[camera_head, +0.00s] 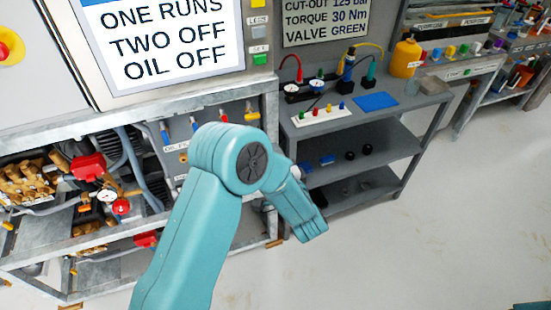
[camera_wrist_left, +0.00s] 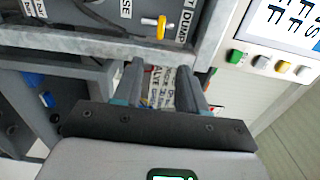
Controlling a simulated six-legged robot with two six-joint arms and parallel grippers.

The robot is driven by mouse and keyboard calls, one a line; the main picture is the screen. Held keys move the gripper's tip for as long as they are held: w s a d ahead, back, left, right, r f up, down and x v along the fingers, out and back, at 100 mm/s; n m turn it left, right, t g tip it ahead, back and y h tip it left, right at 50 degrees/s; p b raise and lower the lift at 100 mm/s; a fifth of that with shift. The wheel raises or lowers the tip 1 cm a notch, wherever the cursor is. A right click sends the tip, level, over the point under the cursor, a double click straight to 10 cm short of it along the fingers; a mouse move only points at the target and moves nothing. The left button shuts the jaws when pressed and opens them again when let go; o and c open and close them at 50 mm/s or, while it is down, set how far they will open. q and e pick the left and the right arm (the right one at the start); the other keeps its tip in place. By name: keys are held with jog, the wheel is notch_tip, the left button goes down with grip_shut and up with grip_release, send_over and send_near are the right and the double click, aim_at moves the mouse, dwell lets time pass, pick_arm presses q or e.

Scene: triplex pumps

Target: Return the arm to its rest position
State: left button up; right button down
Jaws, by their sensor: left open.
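My teal arm (camera_head: 190,240) rises from the bottom of the head view, bends at its elbow (camera_head: 250,160) and points down and right in front of the pump frame's right end. Its gripper is not visible there. In the left wrist view my left gripper (camera_wrist_left: 164,78) has its two dark fingers apart. No held object shows between them; a white sheet with printed text (camera_wrist_left: 187,90) is visible beyond the gap. My right gripper is in neither view.
The steel pump frame (camera_head: 120,108) with hoses and valves stands close behind the arm. A grey shelf bench (camera_head: 360,115) with gauges and a yellow bottle (camera_head: 405,57) stands to its right. A yellow-handled valve (camera_wrist_left: 161,27) is above the fingers. Open floor (camera_head: 420,240) lies right.

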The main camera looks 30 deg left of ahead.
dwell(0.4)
pick_arm(q)
jog(key=s+a+f+m+h, duration=0.1)
jog(key=s+a+f+h, duration=0.25)
jog(key=f, duration=0.65)
jog(key=s+d+f+n+g+h, duration=0.2)
jog(key=s+d+f+g+h, duration=0.15)
jog(key=d+f+h, duration=0.4)
jog(key=s+d+f+n+g+h, duration=0.3)
jog(key=s+d+n+g, duration=0.1)
jog(key=s, duration=0.5)
jog(key=s+d+f+n+g+h, duration=0.3)
jog(key=s+d, duration=0.4)
jog(key=s, duration=0.3)
jog(key=shift+s+f+n+g+h, duration=0.3)
jog(key=shift+f+n+g, duration=0.25)
jog(key=shift+n, duration=0.65)
